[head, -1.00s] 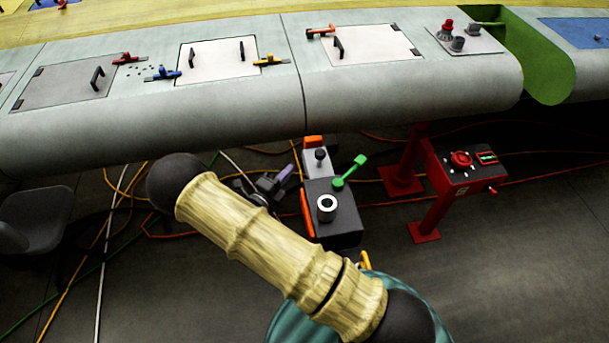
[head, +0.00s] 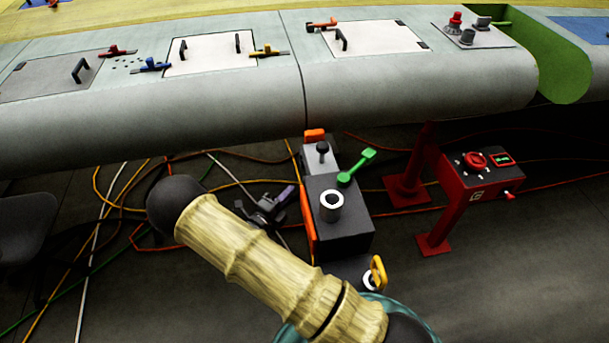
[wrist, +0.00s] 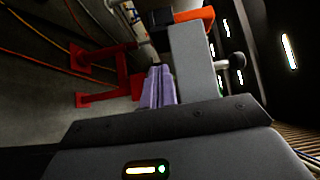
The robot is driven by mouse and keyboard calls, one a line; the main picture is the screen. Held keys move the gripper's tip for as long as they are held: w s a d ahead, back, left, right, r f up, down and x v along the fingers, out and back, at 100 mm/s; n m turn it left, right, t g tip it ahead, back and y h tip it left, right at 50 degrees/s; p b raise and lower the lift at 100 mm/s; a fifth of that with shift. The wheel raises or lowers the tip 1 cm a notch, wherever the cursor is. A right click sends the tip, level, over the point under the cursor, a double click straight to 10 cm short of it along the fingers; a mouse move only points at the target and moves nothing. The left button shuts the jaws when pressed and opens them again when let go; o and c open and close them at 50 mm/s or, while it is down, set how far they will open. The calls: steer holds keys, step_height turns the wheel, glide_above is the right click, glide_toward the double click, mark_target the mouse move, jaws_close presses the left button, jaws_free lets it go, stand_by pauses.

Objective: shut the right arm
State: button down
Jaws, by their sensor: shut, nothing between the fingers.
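My gripper (head: 285,196) is low beside the machine under the wing, at its left in the head view. Its purple fingers (wrist: 158,88) are together and empty in the wrist view, in front of a light grey block (wrist: 190,58). Whether they touch it is unclear. On the wing, a blue clamp (head: 151,65) lies left of a white hatch (head: 210,54) and a yellow clamp (head: 268,51) lies right of it. A red clamp (head: 117,51) and an orange clamp (head: 322,24) lie by other hatches. I cannot tell which part is the right arm.
The dark machine box (head: 345,238) has a green lever (head: 357,167) and a black knob (head: 322,148). A red control stand (head: 470,185) is at its right. Cables (head: 130,215) cover the floor at left. The wing (head: 400,95) overhangs the machine. Floor at lower right is clear.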

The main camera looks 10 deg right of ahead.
steer(key=p+x, duration=0.2)
steer(key=x, duration=0.7)
steer(key=shift+w+d+p, duration=0.2)
steer(key=shift+w+p, duration=0.1)
steer(key=shift+p, duration=0.05)
steer(key=shift+f, duration=0.1)
